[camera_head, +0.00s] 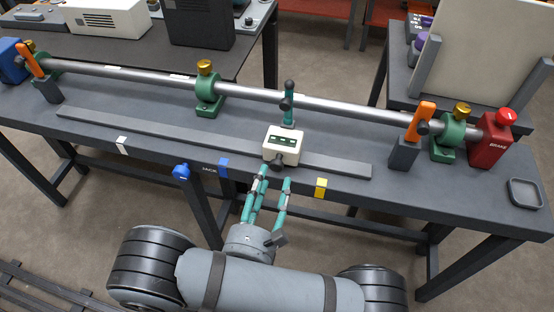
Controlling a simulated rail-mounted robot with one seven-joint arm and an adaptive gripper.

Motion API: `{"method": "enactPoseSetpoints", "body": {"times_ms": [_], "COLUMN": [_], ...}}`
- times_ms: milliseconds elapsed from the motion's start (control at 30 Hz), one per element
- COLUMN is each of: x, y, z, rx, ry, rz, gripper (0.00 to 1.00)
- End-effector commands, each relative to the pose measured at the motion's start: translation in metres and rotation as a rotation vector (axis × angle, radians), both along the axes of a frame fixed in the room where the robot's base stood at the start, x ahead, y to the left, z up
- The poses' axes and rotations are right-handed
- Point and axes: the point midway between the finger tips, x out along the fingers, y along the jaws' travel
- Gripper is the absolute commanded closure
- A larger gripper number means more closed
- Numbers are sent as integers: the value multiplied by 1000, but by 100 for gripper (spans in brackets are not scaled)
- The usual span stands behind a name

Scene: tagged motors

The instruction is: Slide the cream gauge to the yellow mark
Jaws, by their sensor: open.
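The cream gauge (284,144) sits on the dark flat rail (215,138) that runs along the front of the bench. A green post with a black knob stands up behind it, by the steel shaft. A dark knob shows on its front face. The yellow mark (321,188) is on the bench's front edge, to the right of the gauge. My gripper (274,174) is open just in front of the gauge, its teal fingers pointing at it. One fingertip is close to the gauge's lower left; whether it touches I cannot tell.
A white mark (122,146) and a blue mark (224,168) lie left on the edge. A long shaft (150,77) runs behind in green supports. An orange-handled clamp (413,136), a red brake (489,140) and a small tray (524,193) are at right. The rail right of the gauge is clear.

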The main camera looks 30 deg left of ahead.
Motion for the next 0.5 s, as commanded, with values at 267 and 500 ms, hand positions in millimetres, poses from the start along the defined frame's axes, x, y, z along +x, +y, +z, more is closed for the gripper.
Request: {"method": "enactPoseSetpoints", "body": {"times_ms": [267, 500], "x": [45, 58], "y": [11, 15], "z": [1, 0], "rx": [2, 2], "ry": [1, 1], "rz": [-3, -1], "gripper": [56, 56]}}
